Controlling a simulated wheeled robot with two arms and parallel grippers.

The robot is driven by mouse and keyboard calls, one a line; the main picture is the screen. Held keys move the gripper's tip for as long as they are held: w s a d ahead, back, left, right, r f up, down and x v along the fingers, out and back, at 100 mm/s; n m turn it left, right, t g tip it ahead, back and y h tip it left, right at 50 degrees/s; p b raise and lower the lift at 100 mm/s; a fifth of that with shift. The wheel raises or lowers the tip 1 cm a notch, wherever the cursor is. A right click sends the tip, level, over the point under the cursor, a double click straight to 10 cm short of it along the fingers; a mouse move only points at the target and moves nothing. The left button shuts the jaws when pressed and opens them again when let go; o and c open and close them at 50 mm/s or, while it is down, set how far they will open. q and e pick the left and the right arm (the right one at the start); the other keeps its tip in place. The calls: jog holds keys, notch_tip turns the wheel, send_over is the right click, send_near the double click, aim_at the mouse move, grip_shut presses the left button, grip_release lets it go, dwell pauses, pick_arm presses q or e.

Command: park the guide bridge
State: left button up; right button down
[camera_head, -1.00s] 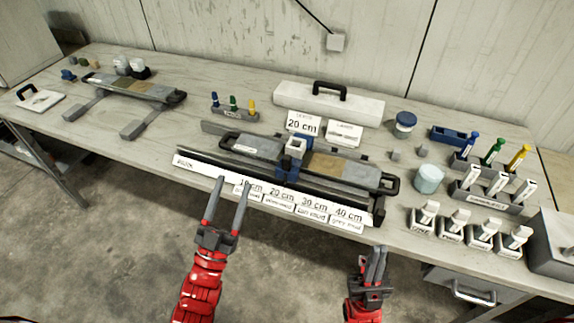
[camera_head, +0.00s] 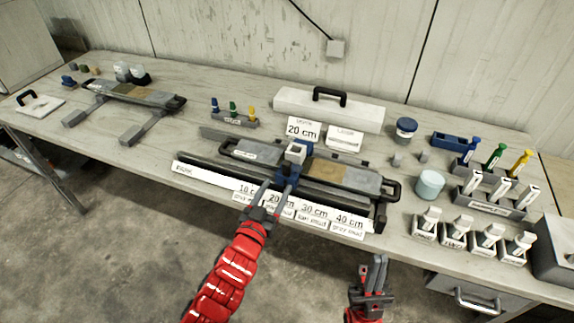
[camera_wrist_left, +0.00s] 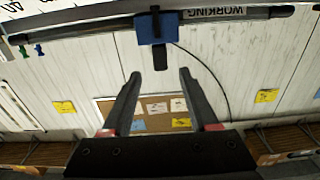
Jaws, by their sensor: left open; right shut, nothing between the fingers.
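The guide bridge (camera_head: 288,172) is a blue block with a white square collar on top. It straddles the dark rail in front of the core tray (camera_head: 335,172), between the 20 cm and 30 cm labels. In the left wrist view its blue block (camera_wrist_left: 151,30) has a dark tab pointing toward the gap between my fingertips. My left gripper (camera_head: 276,190) is open just in front of the bridge; it shows in the left wrist view (camera_wrist_left: 160,77) with nothing clasped. My right gripper (camera_head: 377,262) is shut and empty, in front of the table edge.
A PARK label (camera_head: 184,169) marks the rail's left end. Distance labels (camera_head: 314,214) line the front edge. A "20 cm" card (camera_head: 303,130) stands behind. Bottles, scoops and racks (camera_head: 490,200) crowd the right; another tray (camera_head: 130,93) lies left.

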aim_at(286, 170)
pick_arm(q)
jog(key=p+x, duration=0.1)
jog(key=x, duration=0.7)
jog(key=shift+w+d+p, duration=0.2)
jog(key=shift+w+p, duration=0.15)
jog(key=shift+p, duration=0.05)
grip_shut()
dwell(1.0)
